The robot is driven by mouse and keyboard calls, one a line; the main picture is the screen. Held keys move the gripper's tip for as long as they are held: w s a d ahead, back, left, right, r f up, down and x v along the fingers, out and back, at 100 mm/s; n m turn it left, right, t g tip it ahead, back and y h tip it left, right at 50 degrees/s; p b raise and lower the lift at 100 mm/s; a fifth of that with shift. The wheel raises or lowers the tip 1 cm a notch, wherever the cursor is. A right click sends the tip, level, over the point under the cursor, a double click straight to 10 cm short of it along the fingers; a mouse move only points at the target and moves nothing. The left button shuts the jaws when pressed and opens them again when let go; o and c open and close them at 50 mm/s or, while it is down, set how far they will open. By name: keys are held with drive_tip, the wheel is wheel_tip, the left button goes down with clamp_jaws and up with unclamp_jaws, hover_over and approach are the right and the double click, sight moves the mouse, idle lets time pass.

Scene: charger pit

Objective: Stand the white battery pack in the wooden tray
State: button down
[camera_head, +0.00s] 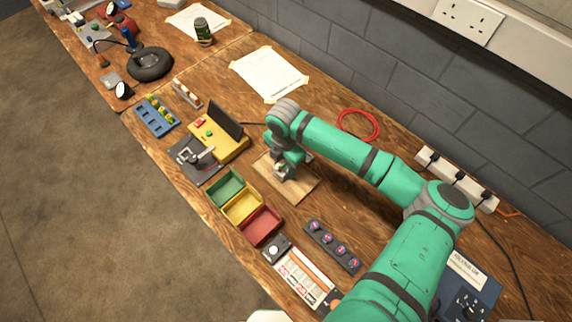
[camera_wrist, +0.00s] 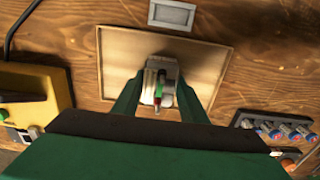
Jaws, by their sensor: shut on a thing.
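The wooden tray (camera_head: 299,191) is a shallow, light-brown square on the bench under my gripper (camera_head: 281,172). It also shows in the wrist view (camera_wrist: 215,72). In the wrist view my gripper (camera_wrist: 158,90) is shut on the white battery pack (camera_wrist: 161,66). The pack's pale end shows between the fingers, with a green and a red detail, and lies over the middle of the tray. I cannot tell whether its bottom touches the tray floor.
A grey framed plate (camera_wrist: 172,14) lies just beyond the tray. Green (camera_head: 226,188), yellow (camera_head: 243,206) and red (camera_head: 262,225) bins stand in front of the tray. The yellow charger-like box (camera_head: 220,139) is to the left, and a dark strip of cells (camera_head: 332,246) to the right.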

drive_tip(key=shift+d, duration=0.15)
drive_tip(key=c, duration=1)
unclamp_jaws()
drive_tip(key=shift+w+r, duration=0.1)
drive_tip(key=shift+r, duration=0.55)
drive_tip(key=shift+d+r, duration=0.1)
drive_tip(key=shift+r, duration=2.75)
